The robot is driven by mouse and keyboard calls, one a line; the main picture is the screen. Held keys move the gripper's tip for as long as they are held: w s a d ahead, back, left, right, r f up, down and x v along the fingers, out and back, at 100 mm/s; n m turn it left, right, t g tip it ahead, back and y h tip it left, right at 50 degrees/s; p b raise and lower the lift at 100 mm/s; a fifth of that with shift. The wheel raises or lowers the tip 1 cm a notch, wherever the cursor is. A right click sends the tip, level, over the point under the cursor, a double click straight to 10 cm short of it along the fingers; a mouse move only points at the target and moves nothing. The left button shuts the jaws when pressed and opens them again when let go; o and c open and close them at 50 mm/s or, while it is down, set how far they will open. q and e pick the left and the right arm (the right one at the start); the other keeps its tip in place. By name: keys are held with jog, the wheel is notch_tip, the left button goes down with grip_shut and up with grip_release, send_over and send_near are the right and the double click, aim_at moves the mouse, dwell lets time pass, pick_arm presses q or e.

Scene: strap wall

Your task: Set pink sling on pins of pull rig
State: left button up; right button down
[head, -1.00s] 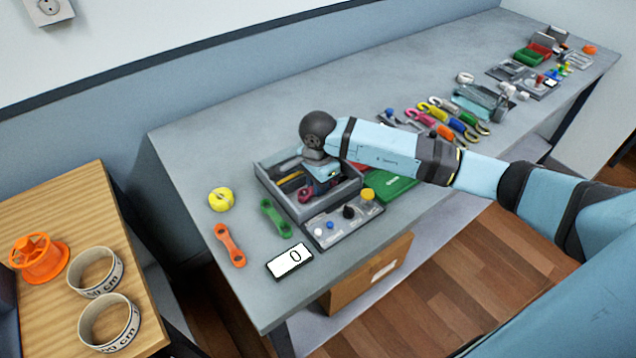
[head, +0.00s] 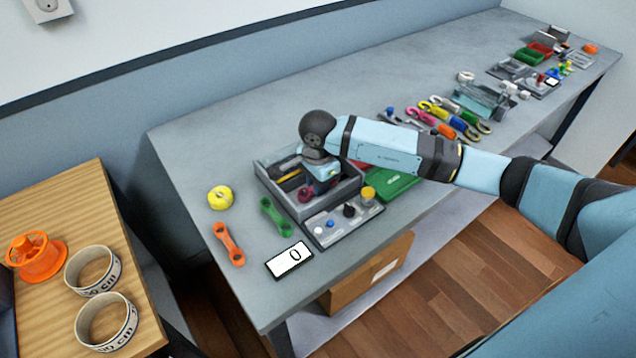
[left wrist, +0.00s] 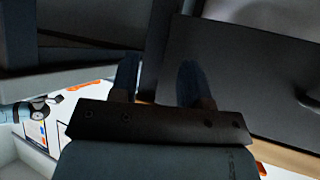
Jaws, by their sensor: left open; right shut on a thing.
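My right gripper (head: 321,181) points down into a grey open tray (head: 272,192) on the bench in the head view. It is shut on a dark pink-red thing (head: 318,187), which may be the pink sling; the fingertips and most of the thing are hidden. A pink ring-like part (head: 305,194) shows beside it. I cannot tell for sure which fixture is the pull rig; a grey panel (head: 335,234) with knobs stands against the tray's near side. My left gripper (left wrist: 158,80) shows in the left wrist view, open and empty, with its two blue fingers apart.
An orange link (head: 228,245), a green link (head: 274,217), a yellow roll (head: 221,197) and a white display (head: 289,260) reading 0 lie around the tray. A green case (head: 395,185) lies to its right. Several coloured hooked tools (head: 455,120) lie farther along. The bench behind the tray is clear.

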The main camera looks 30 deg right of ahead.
jog(key=c, duration=0.7)
grip_release()
jog(key=shift+o, duration=0.4)
jog(key=shift+r+p, duration=0.7)
jog(key=shift+r, duration=0.5)
jog(key=shift+r+p, duration=0.9)
jog(key=shift+r, duration=0.95)
jog(key=shift+f, duration=0.1)
